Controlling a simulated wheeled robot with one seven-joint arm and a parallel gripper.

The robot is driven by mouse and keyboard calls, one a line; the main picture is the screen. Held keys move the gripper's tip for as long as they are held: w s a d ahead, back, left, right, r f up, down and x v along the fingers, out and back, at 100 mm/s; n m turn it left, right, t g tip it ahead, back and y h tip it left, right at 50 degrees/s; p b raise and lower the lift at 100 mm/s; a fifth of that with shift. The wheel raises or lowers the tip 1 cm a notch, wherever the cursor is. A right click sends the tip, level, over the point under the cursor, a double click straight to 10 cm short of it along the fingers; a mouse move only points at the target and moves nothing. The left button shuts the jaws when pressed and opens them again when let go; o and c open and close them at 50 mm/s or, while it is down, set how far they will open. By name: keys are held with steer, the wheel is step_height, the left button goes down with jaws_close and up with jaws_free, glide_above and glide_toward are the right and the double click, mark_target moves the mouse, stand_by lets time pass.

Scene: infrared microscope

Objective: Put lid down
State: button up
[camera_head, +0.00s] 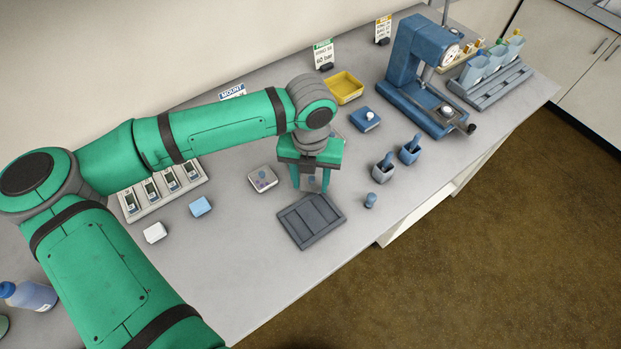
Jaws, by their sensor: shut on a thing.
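My green gripper (311,185) points down in the middle of the bench, just above the far edge of a dark grey tray (304,237) with shallow recesses. A small greyish thing shows between its fingers, probably the lid, but it is too small and too hidden to make out clearly. Whether it touches the tray cannot be told.
A blue box with a pale knob (366,119) and a yellow tray (345,88) stand behind to the right. Two mortar-like cups (383,171) and a small blue knobbed piece (371,200) are right of the gripper. A blue press (416,75) stands farther right.

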mark_target(310, 188)
steer(key=shift+f, duration=0.6)
steer(key=o, duration=1)
steer(key=shift+r, duration=0.15)
step_height(310, 188, up, 13)
stand_by(0.3)
